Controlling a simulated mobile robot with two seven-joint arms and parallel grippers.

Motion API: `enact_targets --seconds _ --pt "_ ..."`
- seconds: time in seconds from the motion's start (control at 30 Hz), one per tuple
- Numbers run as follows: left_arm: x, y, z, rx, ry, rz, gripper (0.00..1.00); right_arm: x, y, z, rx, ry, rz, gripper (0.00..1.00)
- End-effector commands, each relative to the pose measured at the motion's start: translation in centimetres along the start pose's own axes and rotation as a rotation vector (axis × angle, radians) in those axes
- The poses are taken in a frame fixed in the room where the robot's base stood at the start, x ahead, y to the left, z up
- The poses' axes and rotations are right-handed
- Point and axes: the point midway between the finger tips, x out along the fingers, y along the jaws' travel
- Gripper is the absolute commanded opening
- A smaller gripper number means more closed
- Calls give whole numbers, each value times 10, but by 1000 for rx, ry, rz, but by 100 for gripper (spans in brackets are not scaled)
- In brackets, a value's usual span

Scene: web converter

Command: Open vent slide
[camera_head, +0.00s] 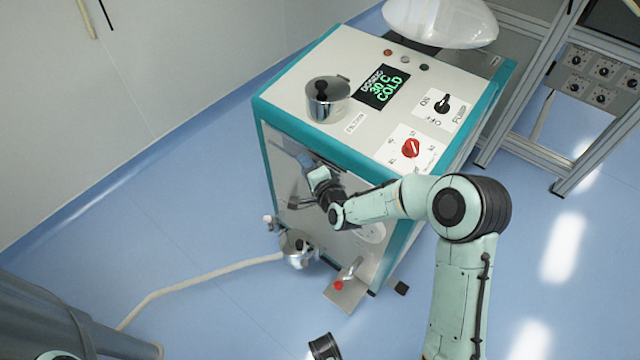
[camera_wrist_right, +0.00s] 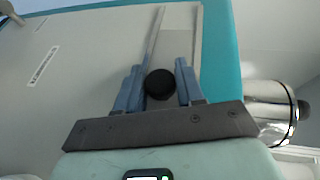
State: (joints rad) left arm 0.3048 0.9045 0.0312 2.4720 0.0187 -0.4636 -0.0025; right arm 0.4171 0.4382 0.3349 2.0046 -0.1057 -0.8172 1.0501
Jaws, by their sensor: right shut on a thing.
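The machine (camera_head: 345,130) is a white and teal cabinet, and my right gripper (camera_head: 308,168) reaches its front panel. In the right wrist view, the two blue fingers of this gripper (camera_wrist_right: 160,88) are shut on a round black knob (camera_wrist_right: 160,84). In the head view the gripper and wrist hide the knob and much of the plate. My left gripper does not show.
A valve with a hose (camera_head: 215,272) sits low at the front. Blue floor lies open to the left.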

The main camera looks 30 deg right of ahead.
Motion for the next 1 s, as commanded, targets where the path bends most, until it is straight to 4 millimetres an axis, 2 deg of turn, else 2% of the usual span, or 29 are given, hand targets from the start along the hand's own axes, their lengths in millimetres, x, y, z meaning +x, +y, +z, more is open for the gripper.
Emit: enact_targets --seconds 0.03,0.2,0.33,0.6,0.63,0.7,1.0 --pt "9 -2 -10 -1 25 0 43 14 -2 11 2 -9 -8 0" --pt "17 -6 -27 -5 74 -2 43 41 -12 22 2 -8 -5 0" --pt "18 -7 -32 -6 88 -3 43 47 -14 24 2 -7 -3 0" --pt "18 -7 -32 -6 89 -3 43 47 -15 24 3 -7 -2 0" --pt "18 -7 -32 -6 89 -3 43 47 -15 24 3 -7 -2 41" --pt "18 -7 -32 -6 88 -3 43 47 -15 24 2 -7 -2 58" --pt "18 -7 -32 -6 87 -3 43 45 -16 24 1 -7 -3 58"
